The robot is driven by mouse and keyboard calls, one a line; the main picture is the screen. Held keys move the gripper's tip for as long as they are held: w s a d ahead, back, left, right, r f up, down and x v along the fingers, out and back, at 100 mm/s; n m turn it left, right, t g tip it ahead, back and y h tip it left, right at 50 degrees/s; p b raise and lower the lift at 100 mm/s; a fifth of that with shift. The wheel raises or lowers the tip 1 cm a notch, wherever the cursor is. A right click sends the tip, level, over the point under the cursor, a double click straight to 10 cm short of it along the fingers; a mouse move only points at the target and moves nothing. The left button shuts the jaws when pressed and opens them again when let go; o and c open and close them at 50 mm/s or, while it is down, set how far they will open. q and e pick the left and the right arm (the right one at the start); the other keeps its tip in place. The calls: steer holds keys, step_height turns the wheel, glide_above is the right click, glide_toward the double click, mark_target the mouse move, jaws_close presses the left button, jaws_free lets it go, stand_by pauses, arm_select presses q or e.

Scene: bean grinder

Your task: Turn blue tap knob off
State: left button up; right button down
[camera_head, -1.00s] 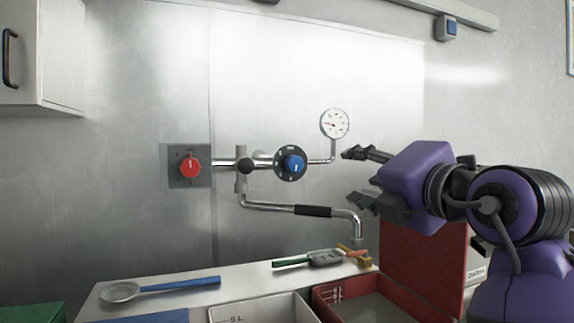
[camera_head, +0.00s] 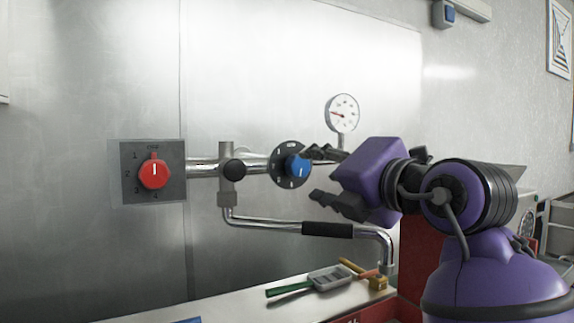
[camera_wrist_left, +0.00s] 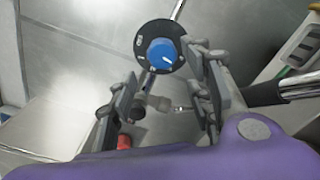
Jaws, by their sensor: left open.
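The blue tap knob (camera_head: 298,167) sits on a round black dial on the wall pipe, with a white mark on its face. In the left wrist view the blue knob (camera_wrist_left: 162,52) shows ahead of the fingers, at the top of the gap between them. My left gripper (camera_head: 312,174) is open and empty, just right of the knob in the head view. Its upper finger is close to the dial's right edge; I cannot tell whether it touches. Its open fingers also show in the left wrist view (camera_wrist_left: 160,78). My right gripper is not in view.
A red knob (camera_head: 154,174) on a grey plate is at the left. A pressure gauge (camera_head: 342,113) stands above the gripper. A bent spout with a black sleeve (camera_head: 327,230) runs below it. A green-handled scoop (camera_head: 328,279) and a brush lie on the counter.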

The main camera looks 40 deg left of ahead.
mark_target(300, 165)
arm_select(q)
steer(key=p+x, duration=0.1)
steer(key=x, duration=0.6)
steer(key=shift+a+r, duration=0.1)
steer(key=shift+a, duration=0.1)
steer(key=shift+w+a, duration=0.2)
steer(key=shift+a, duration=0.1)
steer(key=c, duration=1.1)
